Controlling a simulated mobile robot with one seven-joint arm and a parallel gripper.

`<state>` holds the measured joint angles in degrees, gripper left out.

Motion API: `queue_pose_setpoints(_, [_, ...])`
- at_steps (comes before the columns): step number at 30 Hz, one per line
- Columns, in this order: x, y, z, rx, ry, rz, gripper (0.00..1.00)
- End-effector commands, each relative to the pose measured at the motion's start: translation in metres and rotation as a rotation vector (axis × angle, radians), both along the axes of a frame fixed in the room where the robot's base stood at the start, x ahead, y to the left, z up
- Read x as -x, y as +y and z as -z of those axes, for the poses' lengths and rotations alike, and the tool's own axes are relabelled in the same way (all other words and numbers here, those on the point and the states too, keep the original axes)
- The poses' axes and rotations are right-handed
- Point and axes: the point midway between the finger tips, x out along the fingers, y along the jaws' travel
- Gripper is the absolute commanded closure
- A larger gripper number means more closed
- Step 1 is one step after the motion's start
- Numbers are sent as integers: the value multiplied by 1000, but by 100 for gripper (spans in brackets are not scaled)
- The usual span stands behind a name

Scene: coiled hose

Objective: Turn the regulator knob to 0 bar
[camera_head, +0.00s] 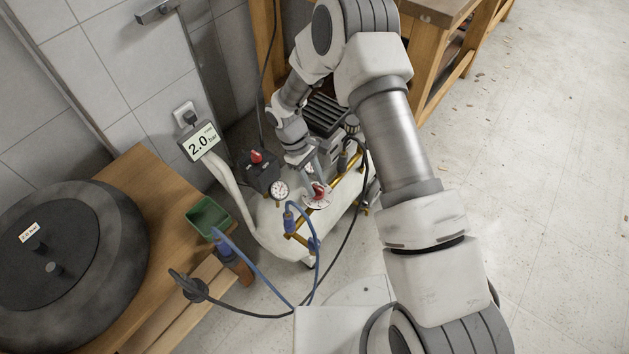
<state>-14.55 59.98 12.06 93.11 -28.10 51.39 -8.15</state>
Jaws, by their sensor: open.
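The regulator knob (318,190) is a small red part on a pale round dial, on the compressor (268,222) in the middle of the view. My gripper (316,181) reaches down from above with its fingers at the red knob. It is open; whether the fingers touch the knob is too small to tell, and they partly hide it.
A black box with a red button (256,157) stands behind the gauge. Blue hose couplings (289,217) and dark cables run in front.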

Motion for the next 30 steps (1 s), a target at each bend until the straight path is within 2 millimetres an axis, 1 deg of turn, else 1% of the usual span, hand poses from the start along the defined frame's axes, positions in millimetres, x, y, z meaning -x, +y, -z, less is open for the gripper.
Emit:
queue_pose_setpoints(2, [-1, 2, -5, -1, -2, 0, 56])
queue_pose_setpoints(5, [-5, 5, -17, -1, -4, 0, 56])
queue_pose_setpoints(8, [-10, 12, -37, -2, -5, -1, 56])
queue_pose_setpoints(15, [-24, 30, -92, -2, -6, 0, 56])
queue_pose_setpoints(21, [-33, 44, -132, -2, -4, -1, 56])
queue_pose_setpoints(25, [-38, 49, -149, -2, -3, -2, 56])
queue_pose_setpoints(30, [-40, 53, -160, -1, 0, -1, 56])
